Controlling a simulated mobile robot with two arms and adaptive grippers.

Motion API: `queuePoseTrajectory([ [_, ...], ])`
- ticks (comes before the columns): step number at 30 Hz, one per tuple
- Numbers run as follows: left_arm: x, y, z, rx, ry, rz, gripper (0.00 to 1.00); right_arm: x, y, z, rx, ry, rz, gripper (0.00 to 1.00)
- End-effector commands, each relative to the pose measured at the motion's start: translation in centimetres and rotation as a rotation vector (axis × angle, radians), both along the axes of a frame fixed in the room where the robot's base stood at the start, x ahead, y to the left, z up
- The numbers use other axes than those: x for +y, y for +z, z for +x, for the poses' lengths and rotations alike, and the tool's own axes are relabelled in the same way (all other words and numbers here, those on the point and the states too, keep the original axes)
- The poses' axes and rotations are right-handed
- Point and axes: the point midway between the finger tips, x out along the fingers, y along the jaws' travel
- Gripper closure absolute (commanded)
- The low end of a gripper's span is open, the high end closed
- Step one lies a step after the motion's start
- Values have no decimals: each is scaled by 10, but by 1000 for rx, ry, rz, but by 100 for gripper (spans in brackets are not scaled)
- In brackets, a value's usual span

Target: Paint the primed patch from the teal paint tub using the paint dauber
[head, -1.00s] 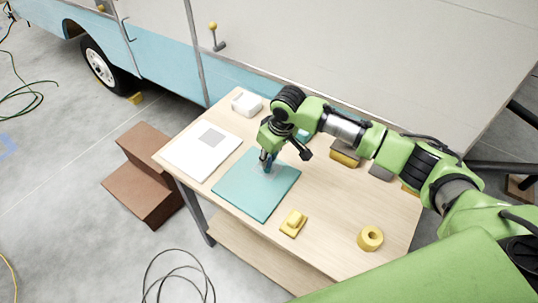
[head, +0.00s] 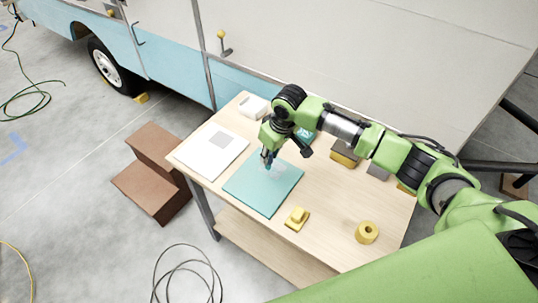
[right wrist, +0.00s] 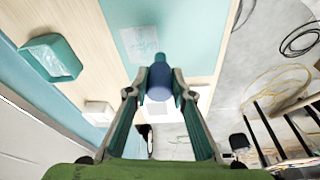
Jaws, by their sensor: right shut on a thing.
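My right gripper (head: 268,157) is shut on the paint dauber, above the teal panel (head: 262,195) on the workbench. In the right wrist view the dauber (right wrist: 159,82) has a dark blue body and a teal end, held between the fingertips (right wrist: 160,90). A pale, streaky patch (head: 278,171) on the teal panel lies beside the dauber; it also shows in the right wrist view (right wrist: 138,42). I cannot tell whether the dauber touches the panel. The teal paint tub (right wrist: 47,60) stands at the left of the wrist view; in the head view my arm partly hides it. My left gripper is not in view.
A white panel with a grey square (head: 205,158) lies left of the teal panel. A white box (head: 253,105) stands behind. A yellow sanding block (head: 297,218) and yellow tape roll (head: 367,232) lie nearer the front. The camper wall (head: 380,70) borders the workbench.

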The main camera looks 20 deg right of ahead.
Motion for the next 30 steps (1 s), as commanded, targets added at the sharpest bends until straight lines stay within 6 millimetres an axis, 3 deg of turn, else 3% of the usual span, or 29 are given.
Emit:
queuePoseTrajectory([
  [3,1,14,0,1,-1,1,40,-2,15,2,-1,-3,1,100],
  [8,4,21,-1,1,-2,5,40,-4,24,3,0,-4,0,100],
  [30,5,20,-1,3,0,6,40,-4,23,4,0,-3,0,100],
])
